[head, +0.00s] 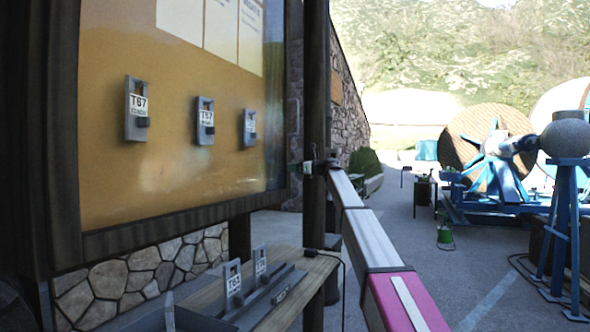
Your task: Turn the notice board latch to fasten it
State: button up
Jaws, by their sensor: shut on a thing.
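The notice board (165,180) fills the left, with a tan panel behind a shiny front and a dark frame. My arm reaches from the lower right to the dark post at the board's right edge. My gripper (318,166), small at the arm's far end, is shut on the notice board latch (307,167), a small greenish piece beside the post. The gripper and post partly hide the latch, and its exact angle is too small to tell.
Grey tags (137,110) hang on the board. A wooden bench (295,310) below holds a grey rack with upright tags (232,283). A stone wall stands behind. Cable reels (480,145) and a blue stand (567,220) are at right. Open paving (415,240) lies between.

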jog(key=n, duration=0.4)
jog(key=shift+n, duration=0.3)
jog(key=n, duration=0.9)
jog(key=shift+n, duration=1.8)
jog(key=o, duration=0.9)
